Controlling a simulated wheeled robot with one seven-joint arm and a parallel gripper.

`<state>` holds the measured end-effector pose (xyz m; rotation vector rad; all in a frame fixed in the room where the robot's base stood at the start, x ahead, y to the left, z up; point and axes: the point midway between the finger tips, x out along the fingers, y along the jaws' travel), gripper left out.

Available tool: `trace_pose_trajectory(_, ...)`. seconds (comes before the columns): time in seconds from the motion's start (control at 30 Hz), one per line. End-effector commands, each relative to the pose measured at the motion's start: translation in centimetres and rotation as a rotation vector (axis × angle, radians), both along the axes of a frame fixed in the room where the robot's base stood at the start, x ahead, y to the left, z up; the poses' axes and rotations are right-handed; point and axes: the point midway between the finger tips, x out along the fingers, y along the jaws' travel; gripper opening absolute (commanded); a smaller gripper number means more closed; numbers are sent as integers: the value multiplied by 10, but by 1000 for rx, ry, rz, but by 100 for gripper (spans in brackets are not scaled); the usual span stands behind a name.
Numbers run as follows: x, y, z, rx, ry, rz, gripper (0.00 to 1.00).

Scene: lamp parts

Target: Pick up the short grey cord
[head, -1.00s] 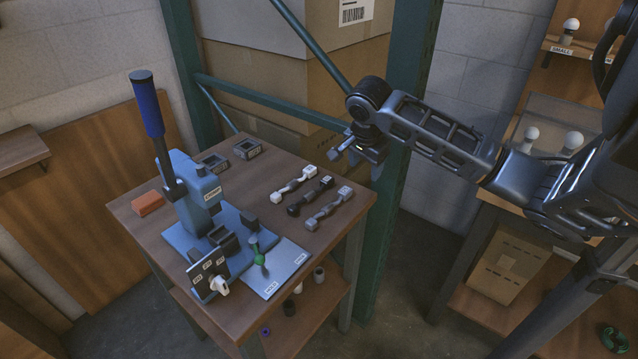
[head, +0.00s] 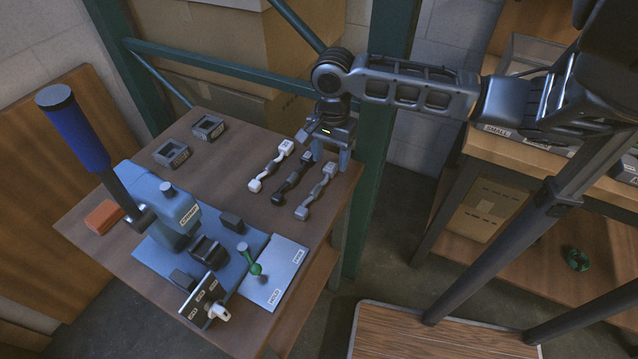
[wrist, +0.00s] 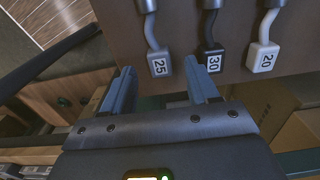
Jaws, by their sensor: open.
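The short grey cord (head: 317,191) lies on the right side of the wooden table, with a block at each end. In the wrist view, its near end block (wrist: 159,63) bears the number 25. My gripper (head: 332,156) is open and empty, over the table's far right edge by that cord's far end. In the wrist view, my gripper's fingers (wrist: 160,72) appear on either side of the 25 block; I cannot tell the height between them. A black cord (head: 292,180) marked 30 and a white cord (head: 270,168) marked 20 lie beside it.
A blue lever press (head: 180,225) stands on the left of the table (head: 225,165), beside a light plate (head: 275,272) with a green-handled part. Two grey square holders (head: 172,153) and an orange block (head: 103,217) sit farther left. A green post (head: 375,150) rises behind the table.

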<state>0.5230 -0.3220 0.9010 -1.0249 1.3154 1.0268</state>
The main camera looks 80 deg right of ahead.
Motion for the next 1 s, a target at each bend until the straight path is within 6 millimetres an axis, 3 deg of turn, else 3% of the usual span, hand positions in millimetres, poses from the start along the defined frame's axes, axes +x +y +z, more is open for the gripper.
trace_pose_trajectory(0.2,0,0,-24,-1,0,0,60)
trace_pose_trajectory(0.47,0,0,-27,-1,-1,0,60)
trace_pose_trajectory(1.0,0,0,-27,-1,-1,0,9)
